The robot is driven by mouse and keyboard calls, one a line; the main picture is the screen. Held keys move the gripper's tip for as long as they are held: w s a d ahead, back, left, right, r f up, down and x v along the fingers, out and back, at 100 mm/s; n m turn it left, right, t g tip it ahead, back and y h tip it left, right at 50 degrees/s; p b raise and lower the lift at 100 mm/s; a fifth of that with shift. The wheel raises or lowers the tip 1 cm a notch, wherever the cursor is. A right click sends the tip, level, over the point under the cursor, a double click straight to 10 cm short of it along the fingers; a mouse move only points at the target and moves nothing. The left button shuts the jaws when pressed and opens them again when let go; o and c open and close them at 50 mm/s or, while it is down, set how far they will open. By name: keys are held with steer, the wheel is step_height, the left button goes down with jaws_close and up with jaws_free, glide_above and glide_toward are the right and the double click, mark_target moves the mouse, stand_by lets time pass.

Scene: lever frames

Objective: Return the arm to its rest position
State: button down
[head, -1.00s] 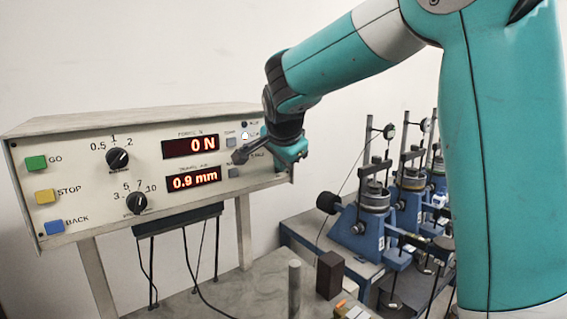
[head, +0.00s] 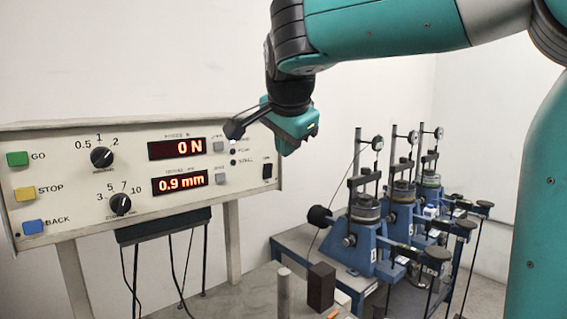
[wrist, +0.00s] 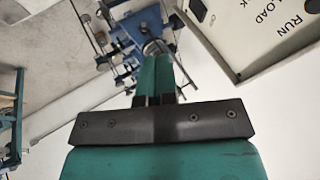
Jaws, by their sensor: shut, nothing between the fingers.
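My gripper (head: 290,138) hangs from my raised arm in the head view, near the upper right corner of the control panel (head: 120,160) and apart from its knobs, as far as I can see. In the wrist view its two teal fingers (wrist: 162,66) lie together with nothing between them. The panel's two red displays (head: 180,166) read 0 N and 0.9 mm. A corner of the panel with the words LOAD and RUN also shows in the wrist view (wrist: 240,45).
Blue test machines (head: 375,235) with dial gauges stand on a bench at right. A dark block (head: 321,287) and a grey post (head: 285,293) stand on the tabletop below. A black switch (head: 267,171) is at the panel's right. Open air lies above the panel.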

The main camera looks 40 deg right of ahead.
steer(key=shift+s+a+r, duration=0.15)
steer(key=shift+s+r, duration=0.1)
steer(key=shift+r, duration=0.05)
stand_by(0.4)
steer(key=s+a+f+n+g+y+b, duration=0.2)
steer(key=s+a+f+n+y, duration=0.4)
steer(key=a+f+n, duration=0.75)
steer(key=s+a+f+n+g, duration=0.1)
steer(key=s+a+f+n, duration=0.1)
steer(key=s+f+n, duration=0.1)
steer(key=s+a+f+n+g+y, duration=0.1)
steer(key=s+a+f+n, duration=0.1)
steer(key=s, duration=0.4)
steer(key=s+a+f+n+g+y, duration=0.1)
steer(key=s+a+f+n+g, duration=0.1)
steer(key=s+n, duration=0.3)
steer(key=shift+b+x, duration=0.45)
steer(key=shift+x, duration=0.5)
